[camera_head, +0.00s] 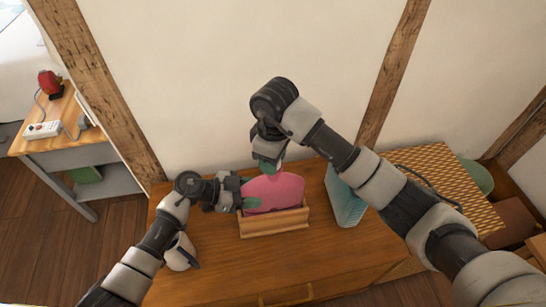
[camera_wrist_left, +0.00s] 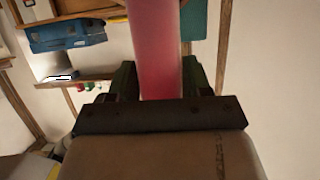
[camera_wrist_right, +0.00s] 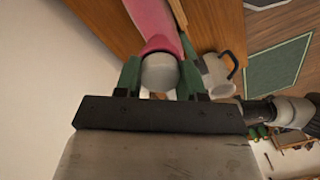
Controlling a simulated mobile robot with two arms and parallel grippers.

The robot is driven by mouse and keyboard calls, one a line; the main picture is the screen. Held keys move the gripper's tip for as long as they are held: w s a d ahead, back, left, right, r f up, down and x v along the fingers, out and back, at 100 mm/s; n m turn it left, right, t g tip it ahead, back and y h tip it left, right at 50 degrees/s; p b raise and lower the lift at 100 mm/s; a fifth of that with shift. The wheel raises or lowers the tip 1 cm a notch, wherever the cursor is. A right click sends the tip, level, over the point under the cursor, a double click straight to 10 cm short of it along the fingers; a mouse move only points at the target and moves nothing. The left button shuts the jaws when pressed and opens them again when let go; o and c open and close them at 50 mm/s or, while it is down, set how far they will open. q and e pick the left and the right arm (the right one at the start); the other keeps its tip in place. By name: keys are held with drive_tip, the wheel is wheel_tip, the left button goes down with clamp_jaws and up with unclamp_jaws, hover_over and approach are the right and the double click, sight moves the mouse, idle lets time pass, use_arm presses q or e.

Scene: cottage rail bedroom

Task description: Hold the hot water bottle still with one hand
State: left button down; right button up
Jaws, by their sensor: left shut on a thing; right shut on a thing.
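The pink hot water bottle (camera_head: 276,192) stands in a wooden holder (camera_head: 272,224) on the dresser top. My left gripper (camera_head: 236,196) comes in from the left and is shut on the bottle's side edge; in the left wrist view the pink body (camera_wrist_left: 157,50) runs up between its fingers. My right gripper (camera_head: 269,160) reaches down from above at the bottle's neck. In the right wrist view its green fingers (camera_wrist_right: 158,75) are shut around the pale grey cap (camera_wrist_right: 158,72), with the pink neck beyond. The right arm partly hides the bottle's top in the head view.
A teal object (camera_head: 345,196) stands right of the holder. A patterned yellow surface (camera_head: 440,180) is farther right, a side table (camera_head: 50,140) at left. The dresser front is clear.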

drive_tip(key=shift+d+f, duration=0.1)
drive_tip(key=shift+f, duration=0.2)
